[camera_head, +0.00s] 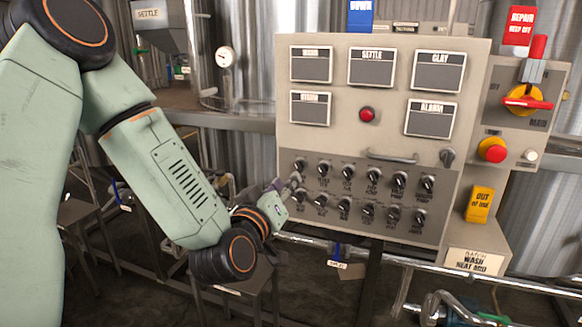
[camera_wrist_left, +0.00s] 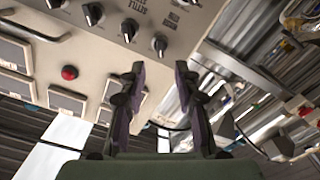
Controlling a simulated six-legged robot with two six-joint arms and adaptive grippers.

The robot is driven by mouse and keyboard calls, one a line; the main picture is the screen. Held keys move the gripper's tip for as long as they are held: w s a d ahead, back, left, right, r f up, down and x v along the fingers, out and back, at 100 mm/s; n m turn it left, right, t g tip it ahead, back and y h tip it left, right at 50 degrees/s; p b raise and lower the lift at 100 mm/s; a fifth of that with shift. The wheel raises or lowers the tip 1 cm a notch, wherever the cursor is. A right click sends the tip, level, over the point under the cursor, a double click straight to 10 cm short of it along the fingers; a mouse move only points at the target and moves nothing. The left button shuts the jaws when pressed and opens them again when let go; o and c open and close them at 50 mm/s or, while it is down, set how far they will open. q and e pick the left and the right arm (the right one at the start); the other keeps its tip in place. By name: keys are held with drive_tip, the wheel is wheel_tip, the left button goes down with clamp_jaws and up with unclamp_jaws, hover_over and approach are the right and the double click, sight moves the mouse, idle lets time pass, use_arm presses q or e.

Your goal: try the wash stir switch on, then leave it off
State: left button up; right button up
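The control panel (camera_head: 368,137) carries two rows of small black rotary switches, such as an upper left one (camera_head: 323,169) and a lower left one (camera_head: 319,200). Their labels are too small to read for certain, so I cannot tell which is the wash stir switch. My left gripper (camera_head: 292,182) is at the left end of the rows, partly covering the leftmost switches. In the left wrist view its two fingers (camera_wrist_left: 160,70) stand apart with nothing between them. A switch (camera_wrist_left: 159,45) shows just beyond the fingertips; I cannot tell whether they touch. My right gripper is not in view.
A red lamp (camera_head: 367,114) and a handle (camera_head: 392,156) are above the switches. A red emergency button (camera_head: 492,150) and a yellow-red main switch (camera_head: 525,98) are at right. A pipe rail (camera_head: 350,250) runs below. A pressure gauge (camera_head: 225,57) stands left.

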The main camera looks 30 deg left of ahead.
sight(297, 169)
use_arm(q)
drive_tip(key=b+x, duration=0.1)
drive_tip(key=x, duration=0.5)
drive_tip(key=shift+w+f, duration=0.1)
drive_tip(key=shift+w+a+b, duration=0.15)
drive_tip(key=shift+w+b, duration=0.15)
drive_tip(key=shift+w, duration=0.4)
clamp_jaws()
